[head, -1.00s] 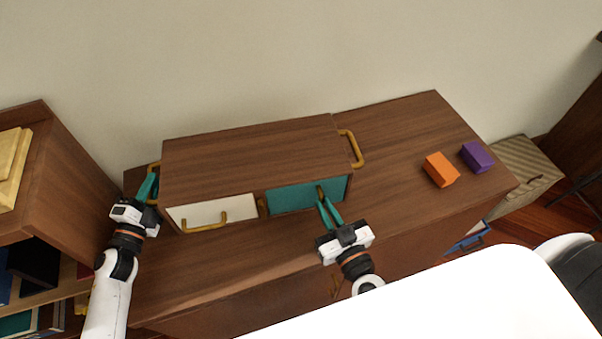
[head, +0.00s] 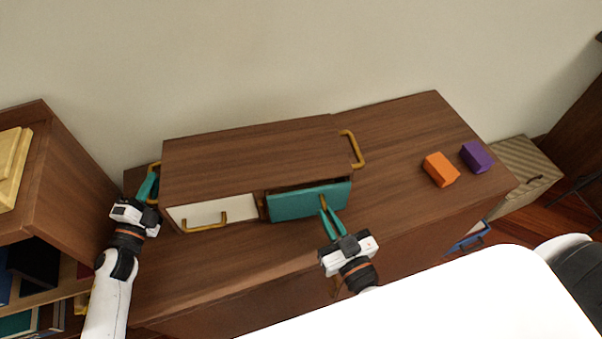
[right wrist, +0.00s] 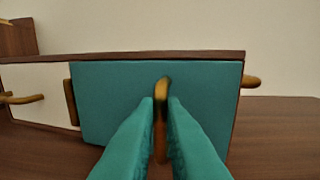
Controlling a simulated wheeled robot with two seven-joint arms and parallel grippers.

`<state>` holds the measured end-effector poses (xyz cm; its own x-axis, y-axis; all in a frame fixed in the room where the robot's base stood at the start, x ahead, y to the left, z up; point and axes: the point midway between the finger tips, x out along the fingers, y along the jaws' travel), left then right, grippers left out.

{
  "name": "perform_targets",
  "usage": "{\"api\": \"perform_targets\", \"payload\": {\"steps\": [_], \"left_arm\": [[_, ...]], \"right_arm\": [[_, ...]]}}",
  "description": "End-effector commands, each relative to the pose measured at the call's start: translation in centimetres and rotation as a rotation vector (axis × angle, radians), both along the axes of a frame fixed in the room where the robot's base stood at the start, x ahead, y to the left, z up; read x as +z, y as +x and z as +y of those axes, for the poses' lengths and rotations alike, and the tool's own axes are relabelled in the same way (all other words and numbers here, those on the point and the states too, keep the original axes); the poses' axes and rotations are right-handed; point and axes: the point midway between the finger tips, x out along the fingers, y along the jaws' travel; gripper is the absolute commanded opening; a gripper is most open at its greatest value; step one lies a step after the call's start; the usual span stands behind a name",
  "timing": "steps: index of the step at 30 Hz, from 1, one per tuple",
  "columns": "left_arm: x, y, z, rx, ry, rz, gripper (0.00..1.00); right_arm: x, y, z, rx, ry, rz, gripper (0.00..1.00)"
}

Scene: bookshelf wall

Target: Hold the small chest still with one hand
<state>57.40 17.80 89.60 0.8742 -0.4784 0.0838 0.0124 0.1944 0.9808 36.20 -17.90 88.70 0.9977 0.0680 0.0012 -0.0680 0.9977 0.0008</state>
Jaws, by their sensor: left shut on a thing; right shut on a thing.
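The small chest (head: 250,150) is a brown wooden box on a low cabinet, with brass handles on both ends. Its left drawer (head: 196,213) is white with a brass handle and looks closed. Its right drawer (head: 308,202) is teal and stands slightly out, with a dark gap above it. My left gripper (head: 152,187) is shut on the chest's left side handle (head: 153,168). My right gripper (head: 324,212) is shut on the teal drawer's brass handle (right wrist: 162,92), which shows between the teal fingers in the right wrist view. The drawer's inside is hidden.
An orange block (head: 441,169) and a purple block (head: 477,157) lie on the cabinet top (head: 400,130) to the right. The chest's right side handle (head: 352,149) is free. A bookshelf (head: 70,170) stands close on the left. The cabinet top before the chest is clear.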

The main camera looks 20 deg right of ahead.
Motion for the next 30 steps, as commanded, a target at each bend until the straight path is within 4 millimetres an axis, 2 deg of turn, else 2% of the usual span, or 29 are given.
{"api": "perform_targets", "payload": {"steps": [1, 30], "left_arm": [[-0.9, -0.1, 0.5, 0.013, 0.010, 0.018, 0.00], [-0.9, -0.1, 0.6, 0.014, 0.010, 0.017, 0.00]], "right_arm": [[-0.1, -0.4, -0.3, -0.008, -0.002, 0.000, 0.00], [-0.2, -7.1, 0.6, -0.008, -0.003, 0.001, 0.00]]}}
